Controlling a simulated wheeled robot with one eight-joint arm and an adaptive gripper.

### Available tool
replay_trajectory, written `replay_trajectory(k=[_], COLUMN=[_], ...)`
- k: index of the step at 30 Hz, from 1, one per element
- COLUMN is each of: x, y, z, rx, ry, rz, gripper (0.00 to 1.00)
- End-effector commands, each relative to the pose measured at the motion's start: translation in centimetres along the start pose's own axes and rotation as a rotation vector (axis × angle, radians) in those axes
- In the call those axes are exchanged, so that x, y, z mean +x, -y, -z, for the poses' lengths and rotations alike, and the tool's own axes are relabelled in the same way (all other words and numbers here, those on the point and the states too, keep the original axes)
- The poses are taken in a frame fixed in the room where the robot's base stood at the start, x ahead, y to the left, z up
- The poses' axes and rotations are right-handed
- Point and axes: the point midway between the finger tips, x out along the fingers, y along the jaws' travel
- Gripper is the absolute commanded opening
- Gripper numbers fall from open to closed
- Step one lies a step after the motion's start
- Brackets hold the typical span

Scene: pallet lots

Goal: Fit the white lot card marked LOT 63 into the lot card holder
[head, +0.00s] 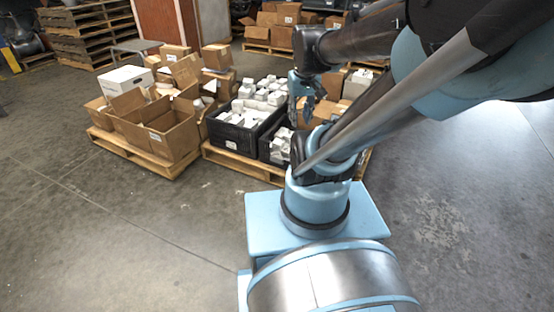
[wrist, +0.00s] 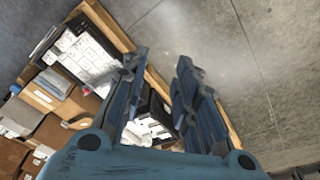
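My gripper (wrist: 160,62) is open, its two fingers apart with nothing seen between the tips. In the head view my gripper (head: 307,102) hangs over the black crates on the right pallet. I cannot make out a card marked LOT 63 or read any lettering. I cannot pick out the lot card holder with certainty either. A small white label (head: 231,145) shows on the front of the left black crate. My arm hides part of the right pallet.
Black crates (head: 228,134) of white boxes stand on the right pallet (head: 238,164). Open cartons (head: 172,138) crowd the left pallet (head: 146,158). Stacked pallets (head: 95,38) and more cartons (head: 270,22) stand behind. The concrete floor in front is clear.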

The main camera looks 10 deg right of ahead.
Motion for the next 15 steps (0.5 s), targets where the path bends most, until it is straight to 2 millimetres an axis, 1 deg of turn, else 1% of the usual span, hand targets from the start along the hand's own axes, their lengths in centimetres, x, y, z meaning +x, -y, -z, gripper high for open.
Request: replay_trajectory(k=[1,7,11,15], x=[-0.4,-1.1,-1.1,-0.6], y=[-0.1,-0.7,-1.1,-1.6], z=[1.3,6.0,9.2,12.6], rx=[-0.015,-0.082,-0.124,-0.171], ry=[0.004,0.018,0.026,0.037], rz=[0.001,0.003,0.005,0.008], gripper=[0.28,0.28,0.28,0.28])
